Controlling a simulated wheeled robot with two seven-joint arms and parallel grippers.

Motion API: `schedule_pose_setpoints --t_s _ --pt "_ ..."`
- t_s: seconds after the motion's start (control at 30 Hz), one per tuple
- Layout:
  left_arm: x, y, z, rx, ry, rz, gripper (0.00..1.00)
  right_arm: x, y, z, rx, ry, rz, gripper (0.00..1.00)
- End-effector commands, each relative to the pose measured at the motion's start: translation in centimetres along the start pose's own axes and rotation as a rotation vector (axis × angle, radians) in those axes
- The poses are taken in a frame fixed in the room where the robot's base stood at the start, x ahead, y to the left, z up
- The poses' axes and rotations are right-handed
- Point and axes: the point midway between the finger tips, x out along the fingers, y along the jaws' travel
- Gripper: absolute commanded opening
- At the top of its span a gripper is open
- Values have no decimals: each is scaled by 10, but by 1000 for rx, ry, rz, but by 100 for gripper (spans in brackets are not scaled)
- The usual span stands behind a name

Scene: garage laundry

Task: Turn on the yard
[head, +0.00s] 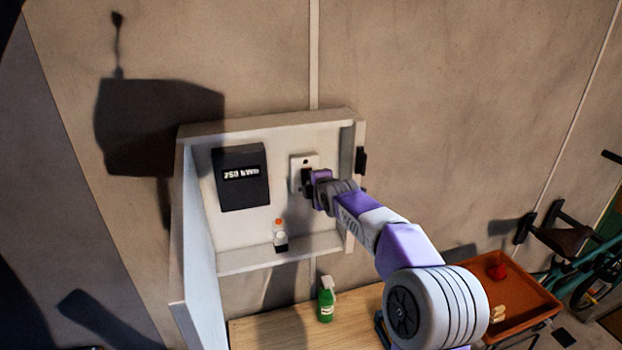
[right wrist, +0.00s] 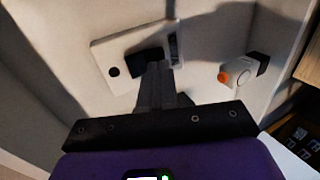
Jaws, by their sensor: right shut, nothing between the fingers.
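An open wall box (head: 226,264) holds a white switch plate (head: 297,160) at its right. In the right wrist view the plate (right wrist: 103,52) carries a dark rocker (right wrist: 140,57), a black round dot and a narrow dark strip with unreadable marks. My right gripper (head: 308,178) is at the plate. In the wrist view its shut, empty fingers (right wrist: 155,72) reach the rocker's lower edge and hide part of it. Whether they touch it, and how the rocker is set, I cannot tell. My left gripper is not in view.
A black meter (head: 240,190) reading "250 kWh" is left of the plate. A small orange-capped bottle (head: 280,240) stands on the box floor. Below are a green spray bottle (head: 326,304) and a wooden worktop (head: 345,330). An orange tray (head: 525,305) and a bicycle (head: 590,262) are at right.

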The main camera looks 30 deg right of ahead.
Motion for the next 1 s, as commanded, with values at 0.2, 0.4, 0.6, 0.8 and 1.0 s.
schedule_pose_setpoints --t_s 0.2,0.4,0.6,0.8,1.0 --pt "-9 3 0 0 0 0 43 20 0 1 -1 -1 -1 0" --pt "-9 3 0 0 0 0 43 23 0 0 0 1 0 0" --pt "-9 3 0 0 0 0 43 23 0 0 0 1 0 0" --pt "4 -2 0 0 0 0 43 27 -5 0 0 0 27 0" --pt "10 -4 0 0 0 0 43 28 -2 0 0 -1 51 0"
